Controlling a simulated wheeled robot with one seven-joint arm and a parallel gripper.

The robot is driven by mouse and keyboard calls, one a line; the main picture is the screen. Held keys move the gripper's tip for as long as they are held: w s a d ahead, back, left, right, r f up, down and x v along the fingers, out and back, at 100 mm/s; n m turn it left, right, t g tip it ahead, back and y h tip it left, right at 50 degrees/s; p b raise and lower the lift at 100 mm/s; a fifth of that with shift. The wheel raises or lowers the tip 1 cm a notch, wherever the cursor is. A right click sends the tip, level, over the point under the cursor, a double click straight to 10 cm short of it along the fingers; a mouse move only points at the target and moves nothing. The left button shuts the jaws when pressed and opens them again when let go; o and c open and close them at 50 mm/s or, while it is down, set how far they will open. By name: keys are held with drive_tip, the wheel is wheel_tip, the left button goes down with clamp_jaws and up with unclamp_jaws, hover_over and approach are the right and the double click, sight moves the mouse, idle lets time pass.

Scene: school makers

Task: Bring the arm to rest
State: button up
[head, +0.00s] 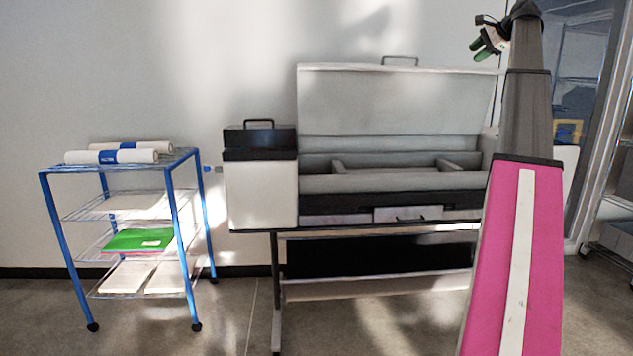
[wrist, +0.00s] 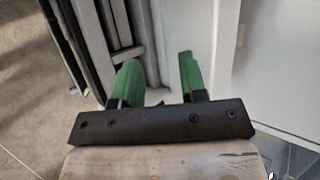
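My arm rises on the right of the head view, with a pink lower link (head: 510,260) and a dark grey upper link (head: 527,95). My gripper (head: 487,46) is at its top, held high and pointing left, in front of the wall by the raised lid's upper right corner. In the wrist view my gripper (wrist: 158,78) shows two green fingers with a clear gap between them. It is open and nothing is between the fingers.
A large-format machine with a raised lid (head: 400,100) stands against the wall. A blue-framed wheeled rack (head: 182,240) with paper rolls (head: 112,156) and a green folder (head: 138,240) is at left. A glass-fronted cabinet (head: 590,60) is at right. Floor in front is clear.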

drive_tip(key=s+a+f+n+g+h, duration=0.15)
drive_tip(key=a+f, duration=0.45)
drive_tip(key=f, duration=1)
drive_tip(key=w+a+f+n+g, duration=0.15)
drive_tip(key=a+f, duration=0.55)
drive_tip(key=f, duration=1)
drive_tip(key=s+a+f+n+g, duration=0.15)
drive_tip(key=a+f, duration=0.45)
drive_tip(key=f, duration=1)
drive_tip(key=s+a+f+n+g+h, duration=0.1)
drive_tip(key=s+a+f+n, duration=0.1)
drive_tip(key=s+a+f, duration=0.35)
drive_tip(key=s+a+f+n+g, duration=0.1)
drive_tip(key=s+a+f, duration=0.15)
drive_tip(key=f, duration=0.65)
drive_tip(key=s+a+f+n+g+h, duration=0.1)
drive_tip(key=s+a+f+n, duration=0.15)
drive_tip(key=s+f, duration=0.35)
drive_tip(key=s+a+f+n+g+h, duration=0.1)
drive_tip(key=s+a+f+n, duration=0.1)
drive_tip(key=s+f, duration=0.5)
drive_tip(key=s+a+f+n+h, duration=0.1)
drive_tip(key=s+a+f+n, duration=0.1)
drive_tip(key=s+a+f, duration=0.3)
drive_tip(key=s+f, duration=0.2)
drive_tip(key=s, duration=0.2)
drive_tip(key=shift+f+g, duration=0.3)
drive_tip(key=shift+g, duration=0.05)
